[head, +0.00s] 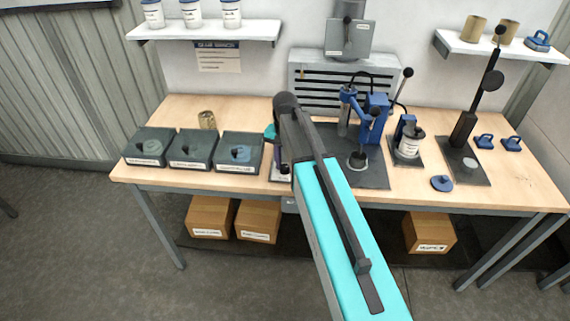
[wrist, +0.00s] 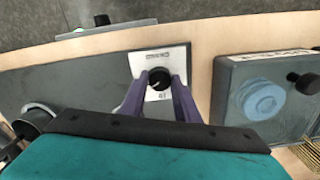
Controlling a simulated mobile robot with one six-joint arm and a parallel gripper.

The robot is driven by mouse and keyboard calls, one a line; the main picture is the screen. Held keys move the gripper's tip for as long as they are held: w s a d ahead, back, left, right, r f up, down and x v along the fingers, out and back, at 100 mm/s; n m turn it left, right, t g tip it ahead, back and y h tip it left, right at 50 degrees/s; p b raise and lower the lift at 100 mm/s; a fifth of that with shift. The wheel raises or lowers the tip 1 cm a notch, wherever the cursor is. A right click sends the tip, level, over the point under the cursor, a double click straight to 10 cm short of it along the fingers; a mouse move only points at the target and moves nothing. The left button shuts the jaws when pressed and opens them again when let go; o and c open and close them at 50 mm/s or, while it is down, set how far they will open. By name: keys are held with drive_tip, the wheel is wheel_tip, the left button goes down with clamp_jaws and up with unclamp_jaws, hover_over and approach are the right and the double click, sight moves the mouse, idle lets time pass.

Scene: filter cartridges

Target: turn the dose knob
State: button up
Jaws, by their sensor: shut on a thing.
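The dose knob (wrist: 159,77) is a round black knob with a pale mark, on a light labelled panel (wrist: 145,61). In the wrist view it sits between the fingertips of my gripper (wrist: 160,84), one purple finger on each side. My gripper is shut on the knob. In the head view my arm covers the knob, and only the edge of the panel (head: 281,177) shows below my gripper (head: 280,166).
A grey tray (head: 237,169) with a blue part stands left of the panel, beside two more trays. A dark mat (head: 372,178) with a blue press (head: 375,118) lies to the right. A brass-coloured cartridge (head: 207,120) stands behind the trays. The front table edge is close.

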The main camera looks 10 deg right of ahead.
sight(286, 167)
drive_tip(key=shift+s+f, duration=0.1)
drive_tip(key=o, duration=1)
drive_tip(key=shift+o, duration=0.2)
wheel_tip(286, 167, up, 14)
drive_tip(key=b, duration=0.3)
drive_tip(key=shift+d, duration=0.1)
idle(0.5)
